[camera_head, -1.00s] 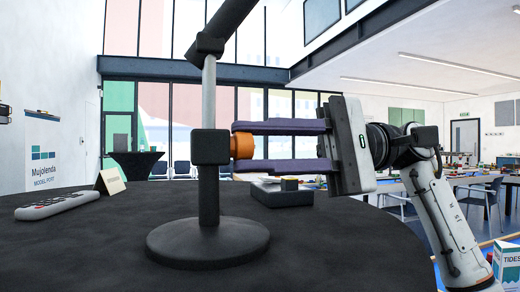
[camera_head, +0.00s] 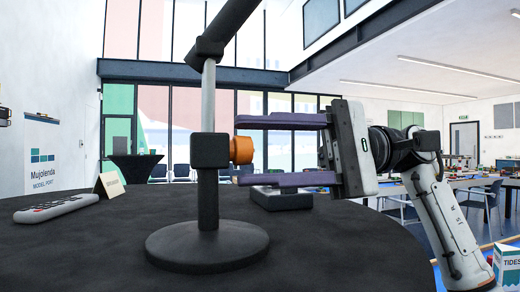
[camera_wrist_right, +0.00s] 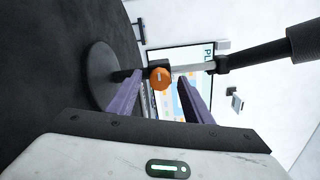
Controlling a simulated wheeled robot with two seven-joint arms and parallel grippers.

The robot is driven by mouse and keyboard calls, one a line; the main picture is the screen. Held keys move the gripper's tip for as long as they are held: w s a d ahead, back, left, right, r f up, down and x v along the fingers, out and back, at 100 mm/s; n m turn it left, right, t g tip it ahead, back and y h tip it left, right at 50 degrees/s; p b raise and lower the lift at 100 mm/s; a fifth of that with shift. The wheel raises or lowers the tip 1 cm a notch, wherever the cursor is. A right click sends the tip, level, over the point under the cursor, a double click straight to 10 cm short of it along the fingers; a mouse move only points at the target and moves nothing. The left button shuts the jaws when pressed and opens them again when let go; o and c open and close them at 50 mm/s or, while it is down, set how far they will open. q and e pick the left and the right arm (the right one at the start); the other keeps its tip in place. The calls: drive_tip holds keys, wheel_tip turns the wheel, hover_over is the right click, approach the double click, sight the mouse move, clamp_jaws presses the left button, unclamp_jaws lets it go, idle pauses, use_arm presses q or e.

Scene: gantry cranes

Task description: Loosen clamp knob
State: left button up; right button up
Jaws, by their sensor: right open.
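The orange clamp knob (camera_head: 242,150) sits on the right side of a black clamp block (camera_head: 209,150) on a grey upright post (camera_head: 208,100) with a round black base (camera_head: 207,246). My right gripper (camera_head: 240,151) comes in from the right, open, with one purple finger above the knob and one below. Gaps show between the knob and both fingers. In the right wrist view the knob (camera_wrist_right: 160,78) lies between the fingertips of the gripper (camera_wrist_right: 161,80). My left gripper is not in view.
A dark arm (camera_head: 225,25) slants up from the post's top. On the black round table (camera_head: 330,240) are a grey remote (camera_head: 55,208), a small card (camera_head: 109,185) and a dark box (camera_head: 281,197) behind the lower finger. The table's front right is clear.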

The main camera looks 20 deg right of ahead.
drive_tip(key=d, duration=1)
